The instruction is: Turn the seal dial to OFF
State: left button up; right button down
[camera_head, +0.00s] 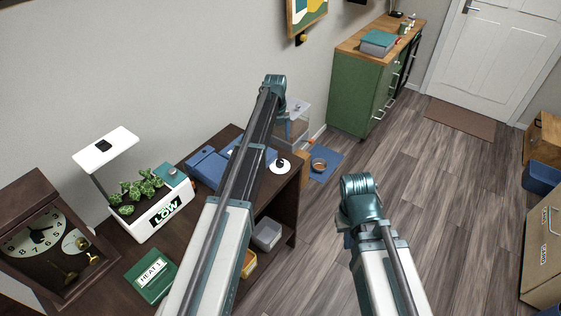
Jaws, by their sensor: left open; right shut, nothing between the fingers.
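A white round disc with a small dark knob-like piece (280,166) shows at the right edge of the dark desk, just right of my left arm. It may be the seal dial, but I cannot tell, and no setting on it can be read. A low blue case (206,168) lies on the desk left of that arm. My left arm crosses in front of the desk and hides part of its top. My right arm rises over the floor to the right of the desk. Neither gripper's fingers can be made out; the arm links hide them.
On the dark desk (118,236) stand a clock (42,237), a planter labelled LOW (160,216) under a white lamp, and a green box labelled HEAT (152,275). A green cabinet (352,95) stands behind. The wooden floor (440,195) right of the desk is mostly clear.

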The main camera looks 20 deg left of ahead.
aim_at(280, 161)
pick_arm(q)
jog(key=f+b, duration=1.2)
jog(key=shift+w+d+f, duration=0.1)
jog(key=shift+d+f, duration=0.1)
jog(key=shift+f, duration=0.2)
jog(key=shift+r, duration=0.1)
grip_shut()
